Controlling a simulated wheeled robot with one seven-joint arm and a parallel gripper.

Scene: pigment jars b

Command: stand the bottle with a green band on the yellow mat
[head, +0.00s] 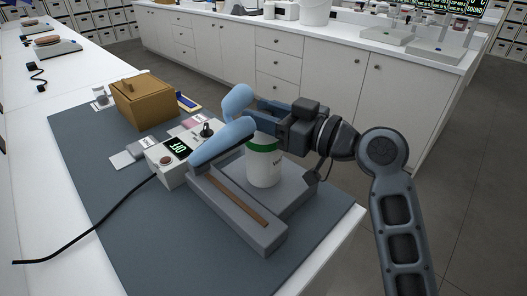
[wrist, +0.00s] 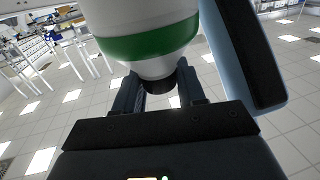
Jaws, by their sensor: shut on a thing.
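My gripper (head: 214,130) reaches in from the right with its two light-blue fingers pointing left, shut on a white bottle with a green band (head: 263,168). The wrist view shows the white body, green band and dark cap (wrist: 160,82) close up, with one finger on the right.
The grey platform has a raised block with a brown strip (head: 230,200). A white device with a green display (head: 178,151), small cards (head: 124,158) and a brown box (head: 143,100) stand left of my gripper on a blue-grey mat (head: 90,185). The mat's front left is mostly clear.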

